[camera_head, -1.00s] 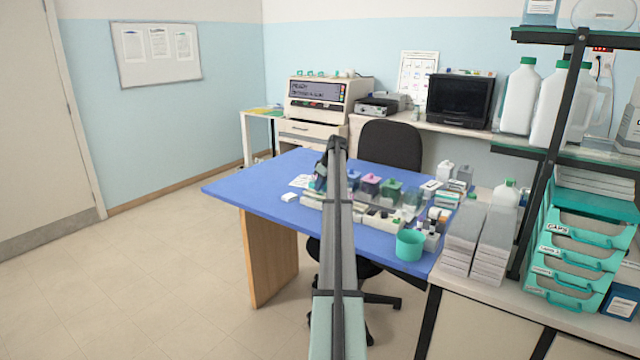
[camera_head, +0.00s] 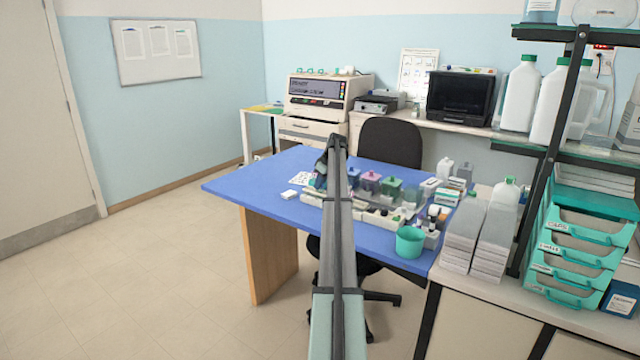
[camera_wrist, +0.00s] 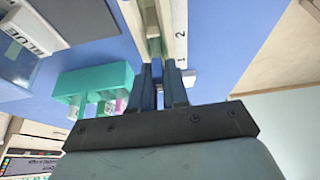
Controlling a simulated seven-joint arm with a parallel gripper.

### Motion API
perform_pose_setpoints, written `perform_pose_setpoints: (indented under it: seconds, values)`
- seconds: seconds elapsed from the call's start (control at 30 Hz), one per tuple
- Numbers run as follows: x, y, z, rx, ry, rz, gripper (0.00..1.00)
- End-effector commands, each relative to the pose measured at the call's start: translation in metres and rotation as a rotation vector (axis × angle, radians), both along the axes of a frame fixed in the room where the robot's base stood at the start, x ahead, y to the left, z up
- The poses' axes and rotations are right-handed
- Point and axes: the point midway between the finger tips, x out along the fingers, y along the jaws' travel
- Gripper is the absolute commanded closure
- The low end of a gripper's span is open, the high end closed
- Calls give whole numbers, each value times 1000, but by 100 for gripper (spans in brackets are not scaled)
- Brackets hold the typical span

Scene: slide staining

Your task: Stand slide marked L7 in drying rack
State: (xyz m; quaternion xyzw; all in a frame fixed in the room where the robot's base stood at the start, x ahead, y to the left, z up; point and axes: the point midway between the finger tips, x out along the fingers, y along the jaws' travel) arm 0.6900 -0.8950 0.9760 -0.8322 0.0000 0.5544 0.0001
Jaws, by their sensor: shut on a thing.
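My gripper (camera_wrist: 162,82) is shut on a thin piece between its fingers in the wrist view. I take it to be the slide; it is mostly hidden by the fingers and no L7 mark is readable. Just past the fingertips is a long cream rack (camera_wrist: 180,22) with the numbers 1 and 2 on its side. I cannot tell whether the held piece touches it. In the head view my dark gripper (camera_head: 322,178) is over the left part of the blue table, and the arm hides much of what lies beneath.
In the wrist view a teal holder (camera_wrist: 92,83) with small tubes stands left of the fingers, near a container marked BLUE (camera_wrist: 36,28). In the head view coloured jars (camera_head: 370,183) and a teal cup (camera_head: 410,242) crowd the table's right; its left end (camera_head: 245,188) is clear.

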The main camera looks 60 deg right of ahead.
Motion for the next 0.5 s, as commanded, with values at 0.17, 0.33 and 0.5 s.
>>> perform_pose_setpoints:
  seconds: [0.17,0.33,0.5]
  values:
    - [0,0,-2,0,0,0,100]
    - [0,0,-3,0,0,0,82]
    - [0,0,-3,0,0,0,65]
